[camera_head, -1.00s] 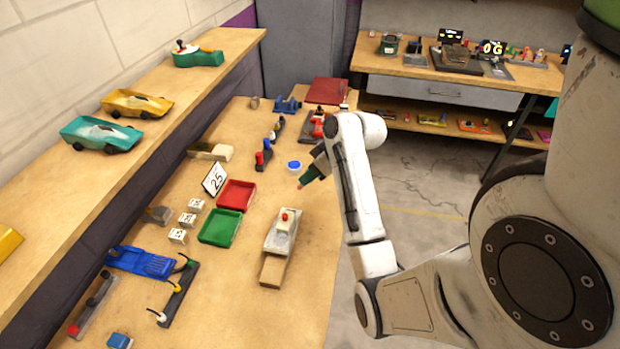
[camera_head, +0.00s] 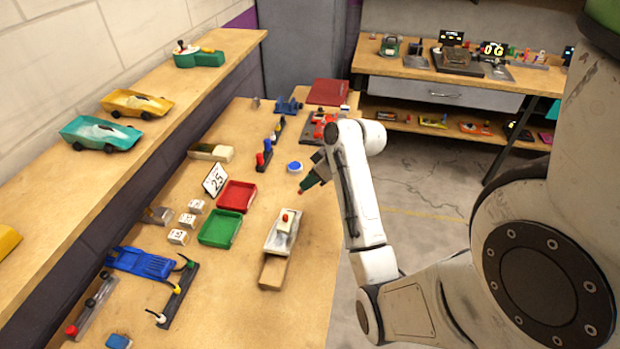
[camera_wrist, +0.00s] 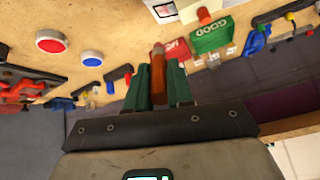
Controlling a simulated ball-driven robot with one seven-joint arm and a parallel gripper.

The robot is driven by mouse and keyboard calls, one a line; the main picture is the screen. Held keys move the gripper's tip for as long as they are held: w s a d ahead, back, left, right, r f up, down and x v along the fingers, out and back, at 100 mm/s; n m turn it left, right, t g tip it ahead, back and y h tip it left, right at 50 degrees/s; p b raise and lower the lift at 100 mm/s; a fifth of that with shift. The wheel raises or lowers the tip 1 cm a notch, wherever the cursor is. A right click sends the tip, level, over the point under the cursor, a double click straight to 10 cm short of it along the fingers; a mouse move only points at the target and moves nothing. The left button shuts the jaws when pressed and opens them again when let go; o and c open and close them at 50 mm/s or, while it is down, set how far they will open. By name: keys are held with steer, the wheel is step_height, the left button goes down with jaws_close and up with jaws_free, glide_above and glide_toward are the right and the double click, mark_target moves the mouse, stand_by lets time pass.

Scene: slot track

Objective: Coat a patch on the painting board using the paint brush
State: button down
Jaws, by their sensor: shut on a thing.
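My gripper (camera_wrist: 158,90) has green fingers and is shut on an orange-brown stick (camera_wrist: 158,75), which I take to be the paint brush. Its far end points away from the fingers, and its bristles cannot be made out. In the head view my gripper (camera_head: 312,181) hangs over the right side of the bench near a blue round button, with a small reddish tip showing below it. It looks apart from the bench top. A flat dark-red panel (camera_head: 328,92) lies at the bench's far end; I cannot tell if it is the painting board.
Red (camera_head: 237,196) and green (camera_head: 219,228) trays sit mid-bench, beside a white-topped wooden block (camera_head: 283,232). The blue button (camera_head: 295,167) and a red device (camera_head: 320,126) are near my arm. A shelf (camera_head: 60,190) with toy cars runs left. The bench's front right is clear.

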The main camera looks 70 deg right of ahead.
steer(key=shift+s+a+f+b, duration=0.1)
steer(key=shift+a+f+b, duration=0.2)
steer(key=shift+f, duration=0.65)
steer(key=shift+a+f+b, duration=0.15)
steer(key=shift+f+b, duration=0.3)
steer(key=shift+f, duration=0.55)
steer(key=shift+s+a+f+b, duration=0.1)
steer(key=shift+a+f+b, duration=0.2)
steer(key=shift+f, duration=0.65)
steer(key=shift+a+f+b, duration=0.2)
steer(key=shift+f+b, duration=0.15)
steer(key=shift+f, duration=0.4)
steer(key=shift+w, duration=0.2)
steer(key=shift+w+a+r, duration=0.1)
steer(key=shift+w, duration=1.15)
steer(key=shift+w+a, duration=0.1)
steer(key=shift+w, duration=1.1)
steer(key=shift+p, duration=0.3)
